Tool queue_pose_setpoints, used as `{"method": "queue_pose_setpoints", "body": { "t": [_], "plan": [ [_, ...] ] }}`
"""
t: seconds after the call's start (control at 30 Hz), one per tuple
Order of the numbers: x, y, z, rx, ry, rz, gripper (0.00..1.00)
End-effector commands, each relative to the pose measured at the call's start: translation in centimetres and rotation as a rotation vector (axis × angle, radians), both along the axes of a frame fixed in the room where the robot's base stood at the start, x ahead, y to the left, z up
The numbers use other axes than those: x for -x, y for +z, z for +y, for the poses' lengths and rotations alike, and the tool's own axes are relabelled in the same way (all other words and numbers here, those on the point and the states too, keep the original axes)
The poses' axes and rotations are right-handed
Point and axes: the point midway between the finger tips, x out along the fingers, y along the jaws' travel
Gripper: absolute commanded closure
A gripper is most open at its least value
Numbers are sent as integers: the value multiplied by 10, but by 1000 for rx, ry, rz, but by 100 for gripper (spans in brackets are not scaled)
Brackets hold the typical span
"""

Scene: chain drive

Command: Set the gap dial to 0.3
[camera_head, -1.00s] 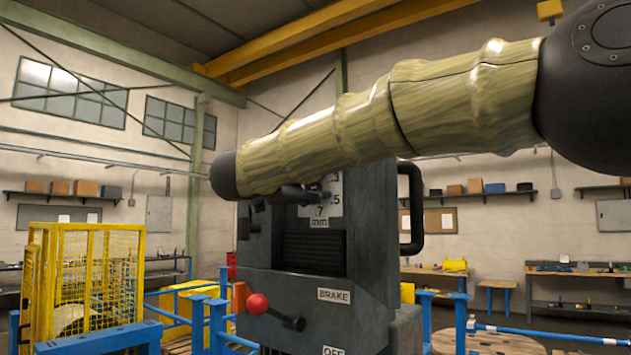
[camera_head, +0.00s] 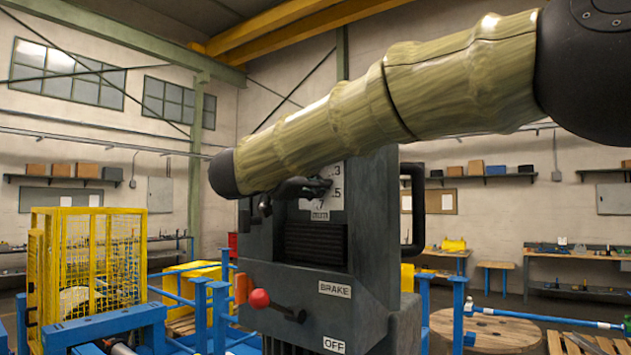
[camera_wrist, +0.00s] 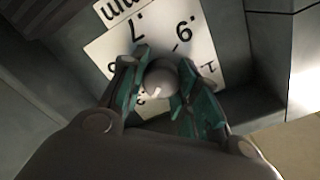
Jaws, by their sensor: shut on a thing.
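The dial plate (camera_head: 334,195) is white with black numbers, on the dark machine's upper front; .3, .5 and .7 show beside and below my arm. It also shows in the wrist view (camera_wrist: 98,48), turned about. The round grey dial knob (camera_wrist: 162,76) has a small white mark on its face. My gripper (camera_wrist: 160,70) is shut on the knob, with one teal-padded finger on each side. In the head view my gripper (camera_head: 303,188) is at the plate, and my arm hides the knob and the plate's upper left. The exact setting cannot be read.
Below the dial are a dark louvred vent (camera_head: 315,243), a red-knobbed brake lever (camera_head: 259,299) and BRAKE and OFF labels. A black handle (camera_head: 418,205) sticks out at the machine's right. A yellow cage (camera_head: 88,262) and blue rails stand left.

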Motion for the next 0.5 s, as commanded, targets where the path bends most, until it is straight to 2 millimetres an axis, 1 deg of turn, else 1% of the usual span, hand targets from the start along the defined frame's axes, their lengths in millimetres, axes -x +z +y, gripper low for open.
{"method": "queue_pose_setpoints", "body": {
  "t": [0.03, 0.2, 0.23, 0.33, 0.37, 0.5],
  "plan": [
    [0, -6, 2, 2, 1, 8, 93],
    [0, -6, 2, 1, 1, 9, 93],
    [0, -6, 2, 1, 1, 9, 68],
    [0, -6, 2, 1, 1, 7, 49],
    [0, -5, 1, 0, 1, 6, 48],
    [0, -3, 0, 0, -1, 4, 48]
  ]
}}
